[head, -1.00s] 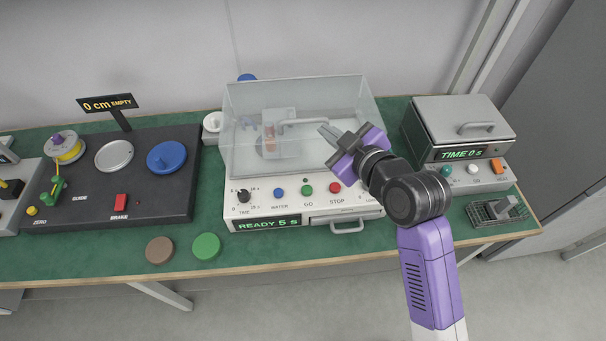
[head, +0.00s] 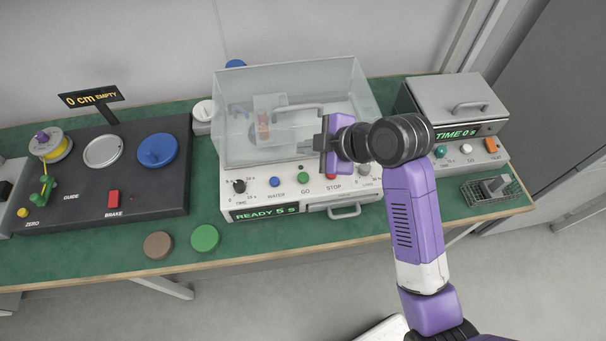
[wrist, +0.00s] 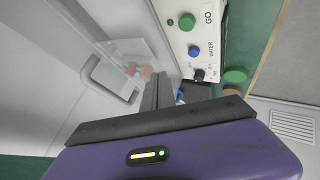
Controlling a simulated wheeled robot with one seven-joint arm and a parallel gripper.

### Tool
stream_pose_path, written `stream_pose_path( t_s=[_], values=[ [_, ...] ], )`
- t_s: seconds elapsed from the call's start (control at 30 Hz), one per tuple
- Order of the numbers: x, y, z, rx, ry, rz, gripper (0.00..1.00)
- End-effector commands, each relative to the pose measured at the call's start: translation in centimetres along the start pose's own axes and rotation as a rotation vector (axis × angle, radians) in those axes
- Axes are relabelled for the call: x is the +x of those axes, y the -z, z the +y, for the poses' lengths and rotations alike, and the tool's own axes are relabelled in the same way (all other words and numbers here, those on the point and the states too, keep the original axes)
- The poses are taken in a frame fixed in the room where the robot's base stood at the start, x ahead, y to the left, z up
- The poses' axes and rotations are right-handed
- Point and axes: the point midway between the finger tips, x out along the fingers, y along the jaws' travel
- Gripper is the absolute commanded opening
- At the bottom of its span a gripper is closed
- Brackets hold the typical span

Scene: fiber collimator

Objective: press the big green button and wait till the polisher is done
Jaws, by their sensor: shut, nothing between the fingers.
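The polisher (head: 240,207) has a clear lid that is down, and its display reads READY 5 s. Its green GO button (head: 303,178) sits on the front panel between the blue WATER button and the red STOP button. The GO button also shows in the wrist view (wrist: 187,22), uncovered. My gripper (head: 307,147) is shut and empty, pointing left in front of the lid, above and behind the GO button in the head view. Its fingers also show in the wrist view (wrist: 157,92), apart from the button.
The lid handle (head: 297,108) is close to my fingers. A green disc (head: 205,238) and a brown disc (head: 158,245) lie at the bench front. A spool panel (head: 75,215) stands left, and a grey oven (head: 455,100) reading TIME 0 s stands right.

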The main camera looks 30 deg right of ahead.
Motion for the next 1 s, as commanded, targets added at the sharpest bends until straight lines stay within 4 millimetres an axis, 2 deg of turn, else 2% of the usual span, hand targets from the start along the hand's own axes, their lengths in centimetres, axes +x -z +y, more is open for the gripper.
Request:
stream_pose_path(
  t_s=[0.27,0.7,1.0],
  values=[
    [1.4,-1.0,-1.1,0.001,0.000,0.000,0.00],
    [5.3,-3.8,-3.9,0.001,0.000,0.000,0.00],
    [6.1,-4.5,-4.5,0.001,-0.001,0.000,0.00]
  ],
)
